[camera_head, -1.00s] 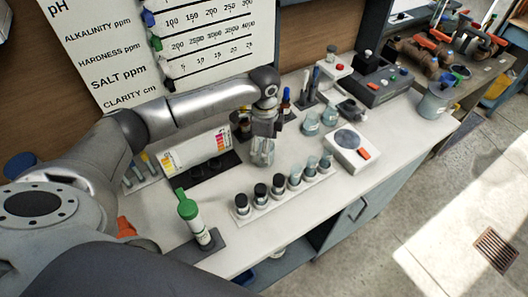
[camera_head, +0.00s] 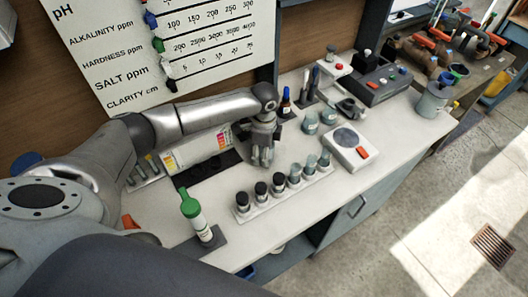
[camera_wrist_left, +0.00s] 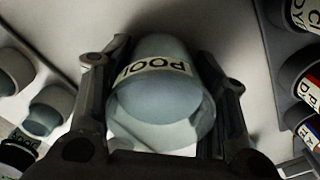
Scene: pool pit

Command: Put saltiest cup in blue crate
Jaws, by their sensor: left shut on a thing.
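My left gripper (camera_head: 262,160) is above the white bench, behind the rack of small vials. In the left wrist view it (camera_wrist_left: 160,110) is shut around a clear bluish cup (camera_wrist_left: 150,105) with a white label reading "POOL". The fingers lie on both sides of the cup. In the head view the fingers mostly hide this cup. Two similar cups (camera_head: 310,123) stand on the bench to the right. A small blue patch (camera_head: 248,272) shows low under the bench's front edge; I cannot tell whether it is the blue crate. My right gripper is not in view.
A white rack (camera_head: 285,197) of dark-capped and clear vials stands in front of the gripper. A green-capped bottle (camera_head: 195,218) is nearer. A white device (camera_head: 350,150) with a grey disc and orange button stands to the right. A chart board (camera_head: 180,50) stands behind.

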